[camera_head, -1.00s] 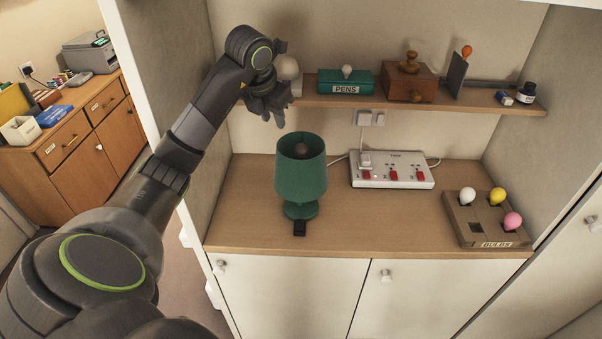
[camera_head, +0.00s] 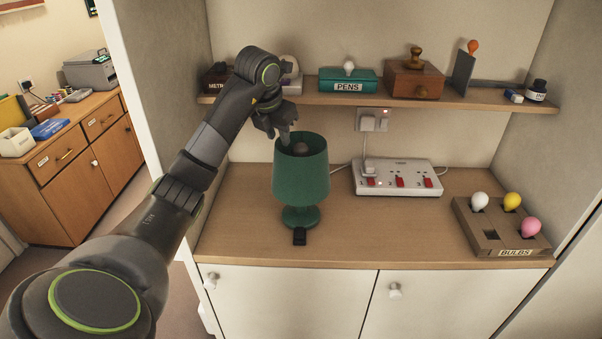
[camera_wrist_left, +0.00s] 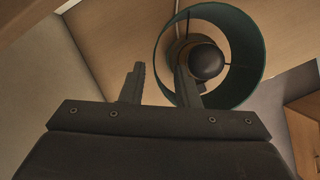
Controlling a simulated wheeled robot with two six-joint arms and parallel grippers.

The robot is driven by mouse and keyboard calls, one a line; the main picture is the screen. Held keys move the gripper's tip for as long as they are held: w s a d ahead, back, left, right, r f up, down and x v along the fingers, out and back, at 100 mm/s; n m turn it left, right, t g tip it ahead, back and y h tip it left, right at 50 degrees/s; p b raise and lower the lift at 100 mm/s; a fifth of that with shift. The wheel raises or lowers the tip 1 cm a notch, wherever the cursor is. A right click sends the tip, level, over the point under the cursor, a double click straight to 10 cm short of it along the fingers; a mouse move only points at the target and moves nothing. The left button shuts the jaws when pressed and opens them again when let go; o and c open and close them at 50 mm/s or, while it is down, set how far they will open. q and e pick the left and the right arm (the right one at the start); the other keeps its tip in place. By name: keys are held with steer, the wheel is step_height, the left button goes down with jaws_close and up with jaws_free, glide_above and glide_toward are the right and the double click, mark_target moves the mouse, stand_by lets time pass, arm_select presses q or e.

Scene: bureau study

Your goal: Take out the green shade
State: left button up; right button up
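The green shade (camera_head: 301,170) sits on a green lamp base (camera_head: 300,217) that stands upright on the desk. A dark bulb (camera_head: 300,149) shows inside its open top. My left gripper (camera_head: 277,130) is just above the shade's left rim in the head view. There the right finger overlaps the near left part of the shade (camera_wrist_left: 257,45), with the bulb (camera_wrist_left: 206,62) inside the ring. Whether a finger touches the rim cannot be told. My right gripper is not in view.
A white power strip (camera_head: 397,178) lies right of the lamp. A BULBS holder (camera_head: 487,239) with white, yellow and pink bulbs stands at the right. A shelf (camera_head: 300,98) with a PENS box (camera_head: 340,81) runs above. The desk's front middle is clear.

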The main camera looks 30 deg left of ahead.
arm_select(q)
steer(key=shift+f, duration=0.45)
steer(key=shift+w+f+b, duration=0.1)
steer(key=shift+f+b, duration=0.45)
steer(key=shift+b, duration=0.15)
steer(key=p+x, duration=0.2)
steer(key=shift+w+a+f, duration=0.1)
steer(key=shift+w+f, duration=0.1)
steer(key=shift+f, duration=0.4)
jaws_close()
